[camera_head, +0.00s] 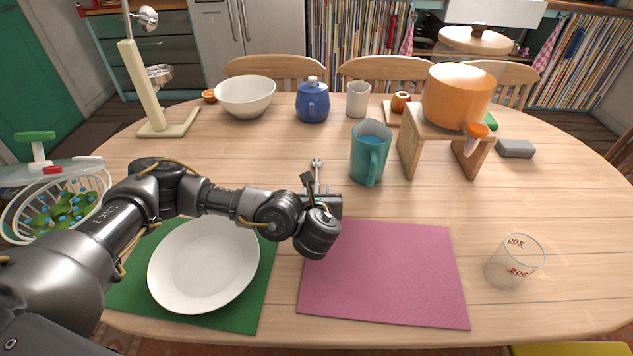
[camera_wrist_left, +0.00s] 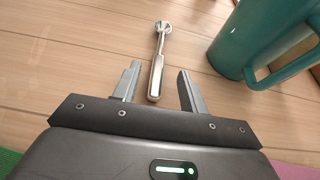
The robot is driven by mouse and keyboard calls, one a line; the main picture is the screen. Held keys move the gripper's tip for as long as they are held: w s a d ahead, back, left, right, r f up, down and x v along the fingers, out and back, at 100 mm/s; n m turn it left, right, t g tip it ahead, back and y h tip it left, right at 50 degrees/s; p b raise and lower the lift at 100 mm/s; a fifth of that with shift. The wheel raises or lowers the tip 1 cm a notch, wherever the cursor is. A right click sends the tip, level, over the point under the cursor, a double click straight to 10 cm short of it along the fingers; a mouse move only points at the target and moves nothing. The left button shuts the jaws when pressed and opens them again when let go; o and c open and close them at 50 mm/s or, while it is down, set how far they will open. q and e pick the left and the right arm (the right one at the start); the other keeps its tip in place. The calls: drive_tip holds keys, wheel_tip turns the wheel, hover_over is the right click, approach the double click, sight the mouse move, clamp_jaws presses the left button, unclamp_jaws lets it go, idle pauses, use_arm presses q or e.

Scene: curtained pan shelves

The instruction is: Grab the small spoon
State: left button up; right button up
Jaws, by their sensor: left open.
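A small metal spoon (camera_head: 317,164) lies on the wooden table, between the placemats and the teal mug. It also shows in the left wrist view (camera_wrist_left: 156,78), with its head pointing away and its handle toward me. My left gripper (camera_head: 318,188) is open and empty. In the left wrist view its two fingers (camera_wrist_left: 158,80) stand on either side of the handle's near end, with a gap on both sides. In the head view the gripper and arm hide part of the handle. I cannot tell how high the fingertips are above the table. My right gripper is not in view.
The teal mug (camera_head: 370,151) stands close to the spoon, on its right. A white plate (camera_head: 205,264) lies on a green placemat (camera_head: 262,290). The pink placemat (camera_head: 384,273) is bare. A glass beaker (camera_head: 514,262) stands at right.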

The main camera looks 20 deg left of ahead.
sight(316, 184)
use_arm(q)
drive_tip(key=x, duration=0.4)
drive_tip(key=shift+c, duration=0.4)
clamp_jaws()
